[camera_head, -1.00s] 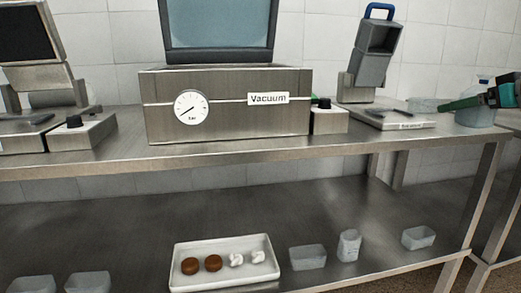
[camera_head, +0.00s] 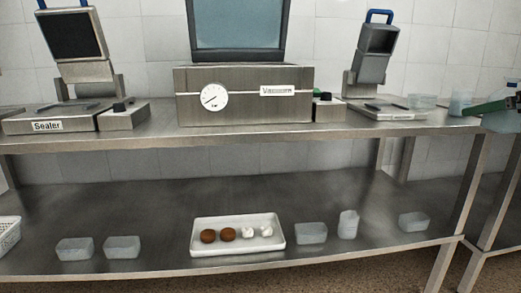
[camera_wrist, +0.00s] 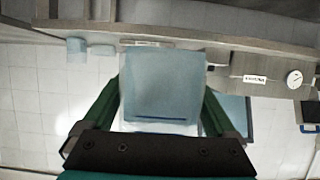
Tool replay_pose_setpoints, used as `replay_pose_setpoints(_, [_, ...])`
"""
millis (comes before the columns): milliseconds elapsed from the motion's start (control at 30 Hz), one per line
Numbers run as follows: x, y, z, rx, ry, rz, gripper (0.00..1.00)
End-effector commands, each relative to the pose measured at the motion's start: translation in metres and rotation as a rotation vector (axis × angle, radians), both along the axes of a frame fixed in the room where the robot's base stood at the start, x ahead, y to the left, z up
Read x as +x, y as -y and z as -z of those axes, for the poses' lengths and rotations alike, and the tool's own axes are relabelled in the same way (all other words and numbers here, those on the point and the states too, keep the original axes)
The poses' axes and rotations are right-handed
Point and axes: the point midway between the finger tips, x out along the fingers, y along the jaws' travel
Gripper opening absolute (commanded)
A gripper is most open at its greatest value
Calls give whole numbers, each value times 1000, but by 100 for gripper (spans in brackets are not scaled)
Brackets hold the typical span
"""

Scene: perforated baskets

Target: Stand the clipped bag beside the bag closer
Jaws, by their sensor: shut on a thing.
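My gripper (camera_wrist: 163,92) has its two green fingers on either side of a pale blue, translucent bag (camera_wrist: 165,75) in the wrist view. A dark blue line crosses the bag near the palm. In the head view, one green finger of my gripper (camera_head: 492,106) and part of the bag (camera_head: 503,122) show at the right edge, in front of the bench's right end. A grey device with a blue handle (camera_head: 374,52) stands on the right of the bench, possibly the bag closer. The label on its low base is too small to read. The bag is right of it, apart in the picture.
A clear tub (camera_head: 422,101) and a pale blue cup (camera_head: 460,104) stand right of the device. The vacuum machine (camera_head: 243,94) and sealer (camera_head: 72,90) take the middle and left of the bench (camera_head: 250,139). The lower shelf holds a white tray (camera_head: 238,250) and several clear tubs.

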Motion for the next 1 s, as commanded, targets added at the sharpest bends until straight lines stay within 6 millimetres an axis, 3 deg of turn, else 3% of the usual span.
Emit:
replay_pose_setpoints(367, [29, -3, 22, 1, -3, 8, 27])
replay_pose_setpoints(667, [75, -11, 60, 2, -2, 25, 27])
replay_pose_setpoints(867, [119, -26, 105, 1, -5, 41, 27])
replay_pose_setpoints(1000, [159, -48, 154, 4, -9, 54, 27])
